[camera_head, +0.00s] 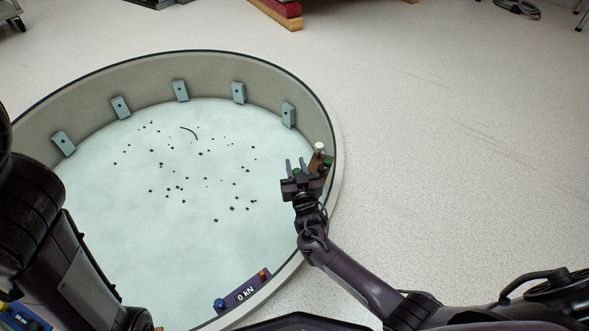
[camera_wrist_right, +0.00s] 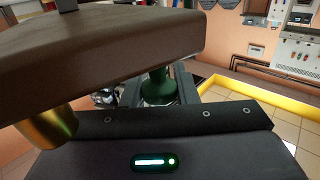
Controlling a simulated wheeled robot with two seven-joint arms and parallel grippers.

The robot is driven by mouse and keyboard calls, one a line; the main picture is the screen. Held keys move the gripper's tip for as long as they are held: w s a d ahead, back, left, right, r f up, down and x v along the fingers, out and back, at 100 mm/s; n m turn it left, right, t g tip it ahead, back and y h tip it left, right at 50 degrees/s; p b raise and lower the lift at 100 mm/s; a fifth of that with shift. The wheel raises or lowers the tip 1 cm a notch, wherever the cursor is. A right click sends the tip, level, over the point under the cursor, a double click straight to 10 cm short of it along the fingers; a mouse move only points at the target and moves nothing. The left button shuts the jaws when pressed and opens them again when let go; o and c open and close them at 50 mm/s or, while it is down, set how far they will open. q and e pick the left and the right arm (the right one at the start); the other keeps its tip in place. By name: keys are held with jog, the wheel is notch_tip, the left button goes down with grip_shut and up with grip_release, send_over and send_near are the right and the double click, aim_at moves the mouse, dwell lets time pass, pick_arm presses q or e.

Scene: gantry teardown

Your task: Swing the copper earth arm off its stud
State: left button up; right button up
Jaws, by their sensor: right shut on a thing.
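In the head view my right gripper (camera_head: 297,168) is over the right wall of the round pit, its fingers around a small green handle (camera_head: 297,173). A copper-brown piece (camera_head: 317,164) lies beside it on the rim. In the right wrist view a broad brown bar (camera_wrist_right: 110,48), seemingly the copper earth arm, crosses close above the gripper. The green handle (camera_wrist_right: 157,86) stands between the fingers, and my right gripper (camera_wrist_right: 160,92) is shut on it. A brass cylinder (camera_wrist_right: 48,128) shows below the bar at left; I cannot tell whether it is the stud. My left gripper is out of view.
A white-topped post (camera_head: 320,149) and a dark knob (camera_head: 324,168) stand close beside the right gripper. Grey blocks (camera_head: 181,91) line the pit's inner wall. Open floor (camera_head: 450,140) lies to the right.

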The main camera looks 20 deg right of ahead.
jog(key=shift+w+d+h, duration=0.1)
jog(key=shift+d+h, duration=0.05)
jog(key=shift+h, duration=0.25)
jog(key=o, duration=1)
